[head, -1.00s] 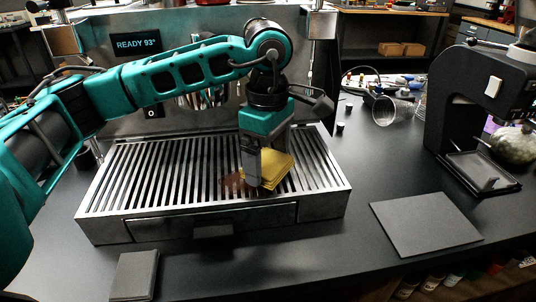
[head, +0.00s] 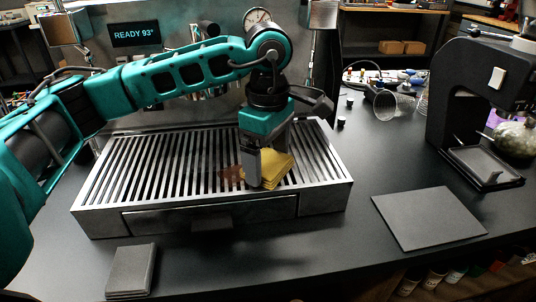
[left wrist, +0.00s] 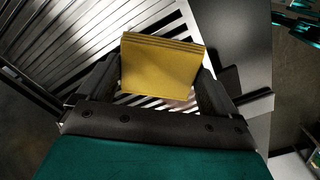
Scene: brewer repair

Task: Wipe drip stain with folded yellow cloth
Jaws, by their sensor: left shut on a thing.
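The folded yellow cloth (head: 275,171) is on the slatted drip tray (head: 160,165) of the brewer, near its front right. My left gripper (head: 257,172) points down and is shut on the cloth. In the left wrist view the cloth (left wrist: 162,66) sits between the two fingers (left wrist: 160,90), with its folded layers showing at the far edge. The reddish-brown drip stain (head: 230,174) lies on the slats just left of the gripper and cloth. Part of it may be hidden behind the gripper. My right gripper is not in view.
A dark flat mat (head: 428,217) lies on the counter at the right. A dark folded pad (head: 131,270) lies at the front left. A black machine (head: 470,100) stands at the far right. The counter right of the tray is open.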

